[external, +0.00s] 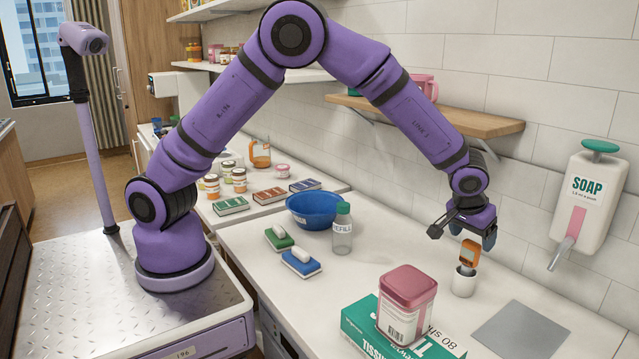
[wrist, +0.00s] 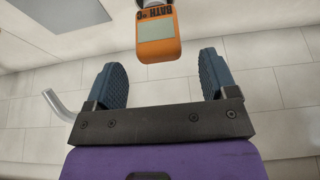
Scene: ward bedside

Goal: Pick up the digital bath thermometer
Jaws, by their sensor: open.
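The digital bath thermometer (external: 469,254) is orange with a grey display and stands upright in a small white cup (external: 463,283) on the counter. In the wrist view the thermometer (wrist: 158,36) shows its orange body, grey screen and the word BATH, ahead of the jaws and roughly centred between them. My gripper (external: 463,233) is open and empty, above and slightly left of the thermometer in the external view. Its two blue pads also show in the wrist view (wrist: 160,82), apart from the thermometer. The thermometer's lower end is hidden inside the cup.
A pink-lidded canister (external: 407,303) stands on a green tissue box (external: 365,335) in front. A grey mat (external: 520,336) lies at right. A soap dispenser (external: 592,190) hangs on the wall. A refill bottle (external: 342,230) and blue bowl (external: 312,210) stand to the left.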

